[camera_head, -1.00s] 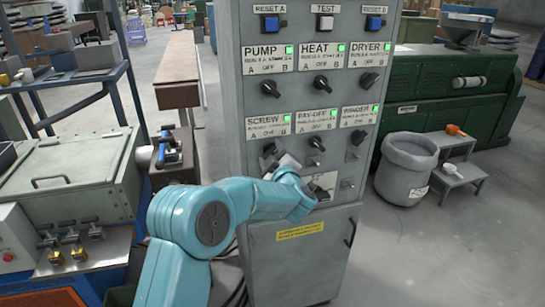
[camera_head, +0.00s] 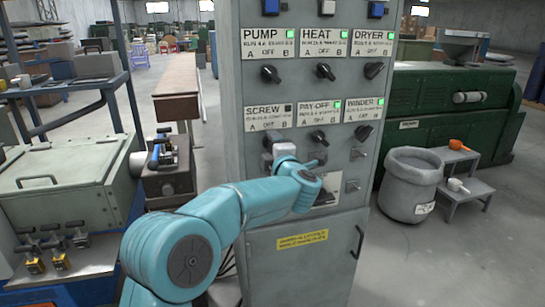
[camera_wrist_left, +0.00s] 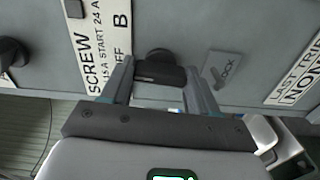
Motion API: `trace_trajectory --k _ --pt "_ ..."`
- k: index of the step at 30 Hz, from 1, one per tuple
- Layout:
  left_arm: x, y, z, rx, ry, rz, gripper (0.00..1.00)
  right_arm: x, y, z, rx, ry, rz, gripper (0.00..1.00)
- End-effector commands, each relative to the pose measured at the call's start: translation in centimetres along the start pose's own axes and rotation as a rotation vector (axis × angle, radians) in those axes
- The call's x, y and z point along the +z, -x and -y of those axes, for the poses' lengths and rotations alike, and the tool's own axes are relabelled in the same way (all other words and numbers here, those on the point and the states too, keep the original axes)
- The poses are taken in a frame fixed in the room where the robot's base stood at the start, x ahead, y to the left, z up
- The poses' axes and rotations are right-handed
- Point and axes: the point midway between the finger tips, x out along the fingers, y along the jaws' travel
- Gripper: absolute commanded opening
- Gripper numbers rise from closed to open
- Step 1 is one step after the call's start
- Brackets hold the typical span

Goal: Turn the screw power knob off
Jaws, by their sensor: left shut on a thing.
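The grey control cabinet (camera_head: 310,222) has rows of black knobs under labels. The SCREW label (camera_head: 268,117) has a dark indicator lamp (camera_head: 288,107). My left gripper (camera_head: 284,149) is at the screw knob below that label and covers most of it in the head view. In the left wrist view the black screw knob (camera_wrist_left: 158,71) sits between the two fingers of my left gripper (camera_wrist_left: 158,82), which are shut on it. My right gripper is not in view.
The PAY-OFF knob (camera_head: 320,137) and WINDER knob (camera_head: 364,132) are to the right, with lit green lamps above. The PUMP knob (camera_head: 270,73) is above. A grey bin (camera_head: 410,188) stands right of the cabinet.

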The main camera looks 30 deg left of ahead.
Motion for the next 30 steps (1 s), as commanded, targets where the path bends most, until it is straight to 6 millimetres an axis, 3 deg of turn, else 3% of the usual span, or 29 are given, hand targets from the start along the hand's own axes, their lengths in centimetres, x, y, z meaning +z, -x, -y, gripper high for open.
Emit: trace_trajectory --k 20,21,23,30 --pt "0.22 0.08 0.15 -0.004 0.07 0.006 0.29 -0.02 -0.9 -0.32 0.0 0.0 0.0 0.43" --pt "0.22 0.08 0.15 -0.004 0.07 0.006 0.63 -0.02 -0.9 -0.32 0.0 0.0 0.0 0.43" --pt "0.22 0.08 0.13 -0.004 0.07 0.005 0.82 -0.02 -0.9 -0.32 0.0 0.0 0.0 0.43" --pt "0.11 0.07 0.08 -0.002 0.07 0.003 0.85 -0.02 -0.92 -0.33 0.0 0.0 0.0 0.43"
